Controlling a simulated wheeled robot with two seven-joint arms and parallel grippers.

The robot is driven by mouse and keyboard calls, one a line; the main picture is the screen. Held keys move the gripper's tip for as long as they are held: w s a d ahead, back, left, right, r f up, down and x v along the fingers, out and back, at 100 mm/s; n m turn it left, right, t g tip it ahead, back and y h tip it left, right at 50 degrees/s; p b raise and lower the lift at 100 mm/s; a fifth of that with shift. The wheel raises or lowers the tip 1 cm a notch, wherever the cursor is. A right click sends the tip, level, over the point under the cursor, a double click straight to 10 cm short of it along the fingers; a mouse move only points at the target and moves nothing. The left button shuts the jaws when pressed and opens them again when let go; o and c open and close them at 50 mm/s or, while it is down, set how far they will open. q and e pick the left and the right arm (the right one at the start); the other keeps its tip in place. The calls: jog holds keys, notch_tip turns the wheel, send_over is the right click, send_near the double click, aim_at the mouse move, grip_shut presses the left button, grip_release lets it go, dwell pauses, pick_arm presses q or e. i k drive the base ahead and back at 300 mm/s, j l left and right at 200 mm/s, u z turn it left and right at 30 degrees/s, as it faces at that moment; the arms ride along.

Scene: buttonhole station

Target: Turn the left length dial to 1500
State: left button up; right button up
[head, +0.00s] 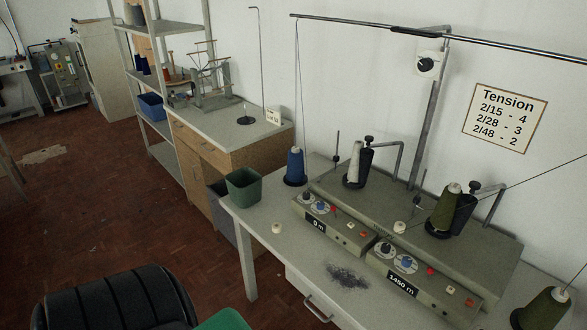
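The left winding unit (332,222) sits on the grey bench, and its small display (316,225) reads 0 m. Two round dials sit on its sloped front: one with a pale-edged knob (309,198) and one with a blue knob (320,207). Their scale marks are too small to read, and I cannot tell for certain which one is the length dial. The right winding unit (425,283) has a similar pair of dials (405,263), and its display (401,284) reads 1450 m. Neither of my grippers is in view.
A blue cone (295,167) and a green bin (243,186) stand left of the units. Grey fluff (346,275) lies on the bench before them. A black chair (115,300) stands at the lower left. A tension sign (505,117) hangs on the wall.

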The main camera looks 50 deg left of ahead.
aim_at(320, 204)
jog(key=u, duration=1.25)
